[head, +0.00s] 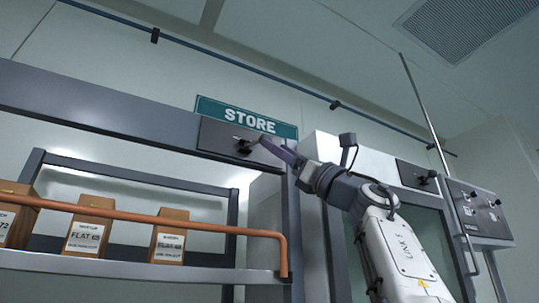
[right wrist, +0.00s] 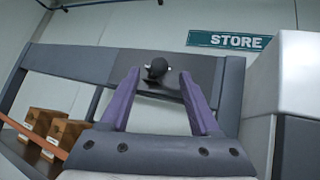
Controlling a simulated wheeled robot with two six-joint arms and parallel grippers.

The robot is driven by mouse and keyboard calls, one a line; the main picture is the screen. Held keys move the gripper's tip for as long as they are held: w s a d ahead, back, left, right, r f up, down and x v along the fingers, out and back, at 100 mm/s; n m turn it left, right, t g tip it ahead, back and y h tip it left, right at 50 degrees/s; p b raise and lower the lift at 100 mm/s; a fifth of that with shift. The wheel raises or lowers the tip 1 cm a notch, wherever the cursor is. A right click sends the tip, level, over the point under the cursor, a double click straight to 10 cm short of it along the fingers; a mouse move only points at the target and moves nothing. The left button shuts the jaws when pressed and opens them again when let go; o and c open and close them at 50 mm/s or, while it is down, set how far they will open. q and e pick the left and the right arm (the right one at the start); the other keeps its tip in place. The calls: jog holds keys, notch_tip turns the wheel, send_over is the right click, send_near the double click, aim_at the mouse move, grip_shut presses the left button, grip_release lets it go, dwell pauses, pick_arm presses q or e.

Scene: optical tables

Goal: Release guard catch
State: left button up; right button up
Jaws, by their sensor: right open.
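A small black catch knob (head: 243,147) sits on a dark plate (head: 215,136) on the grey upper beam, just below the STORE sign. My right gripper (head: 270,147) reaches up from the lower right, with its purple fingers close to the right of the knob in the head view. In the right wrist view the knob (right wrist: 157,67) shows between the tips of the two spread fingers. The gripper is open and holds nothing. I cannot tell whether the knob is between the fingers or still beyond the tips. My left gripper is out of view.
An orange rail (head: 150,217) runs across the shelf front before several labelled brown boxes (head: 90,226). A white cabinet with a second dark knob plate (head: 416,177) stands to the right, beside a grey control box (head: 480,212). The green STORE sign (head: 247,118) is above.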

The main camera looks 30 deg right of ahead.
pick_arm(q)
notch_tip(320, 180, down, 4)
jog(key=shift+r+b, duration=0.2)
jog(key=shift+b, duration=1.05)
pick_arm(e)
jog(key=v, duration=0.4)
jog(key=shift+s+d+f, duration=0.15)
jog(key=shift+s+f, duration=0.1)
